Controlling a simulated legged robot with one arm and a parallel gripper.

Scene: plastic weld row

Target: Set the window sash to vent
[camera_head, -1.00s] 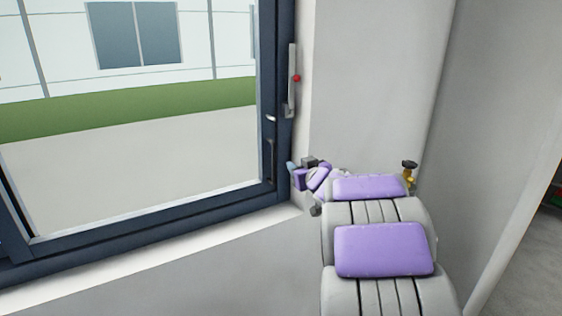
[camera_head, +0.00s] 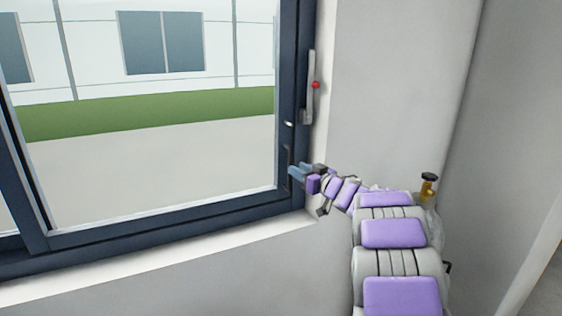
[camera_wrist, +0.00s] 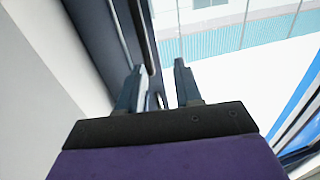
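The window sash (camera_head: 150,224) has a dark blue-grey frame around a large clear pane. On its right stile is a dark upright pull (camera_head: 289,157), with a small silver catch (camera_head: 289,124) above it. My gripper (camera_head: 295,172) is at the lower end of the pull, with its bluish fingers pointing at the stile. In the wrist view my gripper (camera_wrist: 160,72) is open, its two fingers apart. The dark sash edge shows between and beyond them. I cannot tell whether a finger touches the pull, whose lower part is partly hidden.
A grey upright bar with a red dot (camera_head: 315,85) is on the right of the window frame. A white sill (camera_head: 150,264) runs below. Grey wall (camera_head: 400,90) stands close on the right, with a yellow fitting with a black knob (camera_head: 428,187) near my arm.

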